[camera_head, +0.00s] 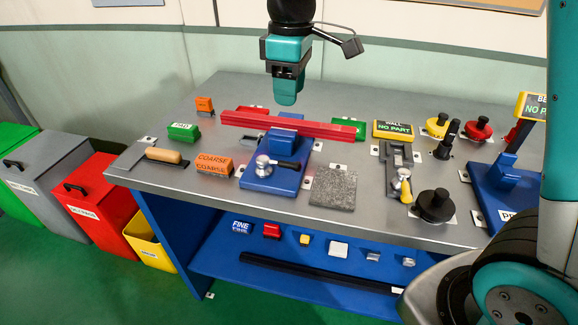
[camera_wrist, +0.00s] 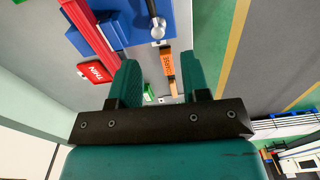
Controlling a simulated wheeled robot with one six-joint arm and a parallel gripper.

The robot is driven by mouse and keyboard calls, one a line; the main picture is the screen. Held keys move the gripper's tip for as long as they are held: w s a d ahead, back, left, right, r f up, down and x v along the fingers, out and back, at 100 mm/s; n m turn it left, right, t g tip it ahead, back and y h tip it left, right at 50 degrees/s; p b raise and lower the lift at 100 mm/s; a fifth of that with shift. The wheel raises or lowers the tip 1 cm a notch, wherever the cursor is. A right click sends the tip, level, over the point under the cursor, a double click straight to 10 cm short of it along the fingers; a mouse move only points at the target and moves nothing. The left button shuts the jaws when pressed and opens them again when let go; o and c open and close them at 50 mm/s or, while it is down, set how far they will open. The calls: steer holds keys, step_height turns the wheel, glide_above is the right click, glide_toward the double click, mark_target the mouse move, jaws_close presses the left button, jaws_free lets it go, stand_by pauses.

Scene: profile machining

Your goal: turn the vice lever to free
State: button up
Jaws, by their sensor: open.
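The blue vice (camera_head: 262,182) stands on the grey workbench, with a long red profile (camera_head: 320,128) lying across its back part. The vice lever (camera_head: 284,164) has a silver hub and a dark handle pointing right in the head view. In the wrist view the lever (camera_wrist: 156,22) shows near the top edge, beside the blue vice (camera_wrist: 112,28) and the red profile (camera_wrist: 88,30). My gripper (camera_head: 287,98) hangs above and behind the profile, apart from the lever. In the wrist view my gripper (camera_wrist: 162,80) has its two green fingers spread, with nothing held between them.
An orange COARSE block (camera_head: 215,164), a wooden-handled tool (camera_head: 163,155) and a green block (camera_head: 184,131) lie left of the vice. A grey stone plate (camera_head: 333,189) lies to its right. A second fixture has a yellow-tipped lever (camera_head: 405,188). A black knob (camera_head: 435,205) stands farther right.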

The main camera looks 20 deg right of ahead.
mark_target(289, 162)
steer(key=f, duration=0.6)
steer(key=w+f+p, duration=0.1)
steer(key=f, duration=1.1)
steer(key=shift+w+d+p, duration=0.2)
steer(key=shift+w+p, duration=0.15)
steer(key=shift+p, duration=0.05)
jaws_close()
